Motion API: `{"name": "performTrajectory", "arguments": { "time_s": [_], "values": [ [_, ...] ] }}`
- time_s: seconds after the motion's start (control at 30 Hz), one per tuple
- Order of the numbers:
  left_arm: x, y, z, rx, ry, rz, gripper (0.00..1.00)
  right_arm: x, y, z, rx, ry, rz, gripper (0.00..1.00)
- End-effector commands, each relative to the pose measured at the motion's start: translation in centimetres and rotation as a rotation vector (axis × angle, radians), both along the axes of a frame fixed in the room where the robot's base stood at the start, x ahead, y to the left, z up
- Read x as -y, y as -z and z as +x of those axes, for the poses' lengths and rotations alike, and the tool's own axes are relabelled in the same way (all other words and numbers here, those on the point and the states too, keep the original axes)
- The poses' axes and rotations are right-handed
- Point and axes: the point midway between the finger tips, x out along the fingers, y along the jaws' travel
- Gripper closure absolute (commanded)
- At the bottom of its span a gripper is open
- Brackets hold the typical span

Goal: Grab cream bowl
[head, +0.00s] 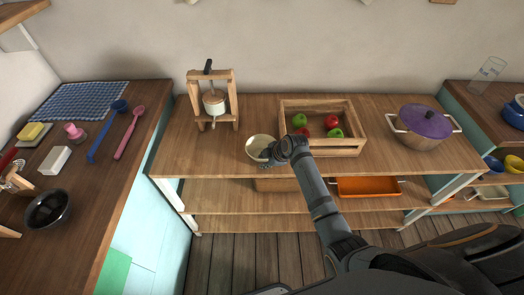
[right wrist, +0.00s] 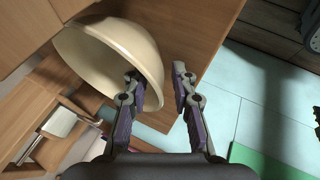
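The cream bowl (head: 256,145) sits near the front edge of the wooden shelf top, left of the fruit crate. My right gripper (head: 270,156) is at its right front side and hides part of it. In the right wrist view the bowl (right wrist: 110,45) fills the upper left, its hollow partly showing. My right gripper (right wrist: 157,74) is open there. Its left finger overlaps the bowl near the rim and its right finger is outside, with a gap between finger and bowl wall. Whether the left finger touches the bowl I cannot tell. My left gripper is not in view.
A wooden press (head: 213,103) stands behind and left of the bowl. A wooden crate (head: 336,151) with apples is close on the right, and a purple-lidded pot (head: 424,121) stands farther right. An orange tray (head: 366,187) is on the lower shelf.

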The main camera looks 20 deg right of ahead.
Motion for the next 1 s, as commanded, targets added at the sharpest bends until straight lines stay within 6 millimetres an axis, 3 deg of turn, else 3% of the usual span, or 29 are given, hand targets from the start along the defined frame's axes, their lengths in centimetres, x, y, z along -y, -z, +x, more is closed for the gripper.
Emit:
{"name": "performTrajectory", "arguments": {
  "time_s": [0.17, 0.67, 0.87, 1.0],
  "values": [
    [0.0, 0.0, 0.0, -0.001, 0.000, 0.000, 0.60, 0.0, 0.0, 0.0, 0.000, 0.000, 0.000, 1.00],
    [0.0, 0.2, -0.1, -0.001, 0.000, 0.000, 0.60, 0.0, -0.3, 0.0, 0.001, 0.000, 0.000, 1.00],
    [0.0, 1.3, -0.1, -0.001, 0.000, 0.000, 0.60, 0.0, -2.9, 0.2, 0.008, 0.000, 0.000, 1.00],
    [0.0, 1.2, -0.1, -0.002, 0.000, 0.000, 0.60, -0.4, -5.9, -2.3, 0.005, 0.000, 0.001, 1.00]
  ]
}}
